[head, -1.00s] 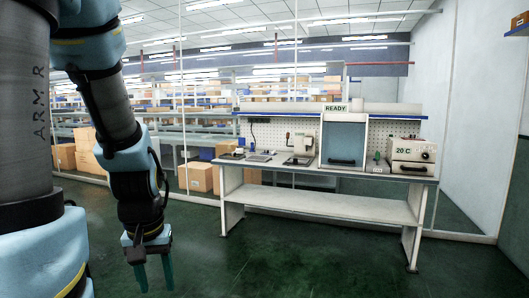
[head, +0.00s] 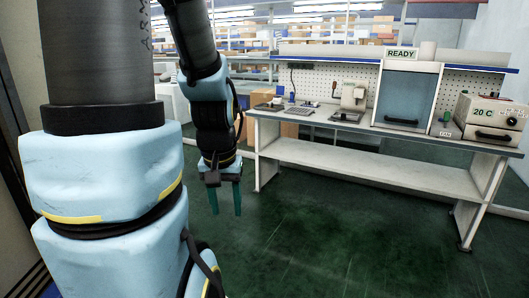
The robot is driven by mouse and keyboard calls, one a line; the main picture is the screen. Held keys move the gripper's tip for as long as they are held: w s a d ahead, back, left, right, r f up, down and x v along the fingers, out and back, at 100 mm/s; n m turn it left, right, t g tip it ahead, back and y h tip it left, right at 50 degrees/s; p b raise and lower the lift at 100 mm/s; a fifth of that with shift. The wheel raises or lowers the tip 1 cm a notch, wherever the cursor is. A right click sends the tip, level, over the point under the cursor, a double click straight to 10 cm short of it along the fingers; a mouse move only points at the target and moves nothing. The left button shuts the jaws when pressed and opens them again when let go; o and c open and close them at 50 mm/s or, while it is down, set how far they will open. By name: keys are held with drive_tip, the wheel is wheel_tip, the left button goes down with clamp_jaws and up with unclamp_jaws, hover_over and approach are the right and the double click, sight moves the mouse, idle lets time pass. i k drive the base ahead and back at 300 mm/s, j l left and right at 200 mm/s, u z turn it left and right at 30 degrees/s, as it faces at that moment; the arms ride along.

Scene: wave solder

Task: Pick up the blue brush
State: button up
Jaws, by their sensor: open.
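My gripper (head: 226,208) hangs at the end of my arm, left of the workbench. Its two green fingers point down at the floor, apart, with nothing between them. A small upright blue item (head: 279,92) stands at the left end of the bench top. It may be the blue brush, but it is too small to tell. The gripper is lower than the bench top and well short of this item, not touching anything.
The workbench (head: 370,163) has a lower shelf and a pegboard back. On it stand a press-like device (head: 352,97), a blue-fronted cabinet (head: 405,98) under a READY sign, and an oven-like box (head: 489,117) reading 20 C. The green floor before it is clear.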

sight(291, 101)
drive_tip(key=i, duration=5.1)
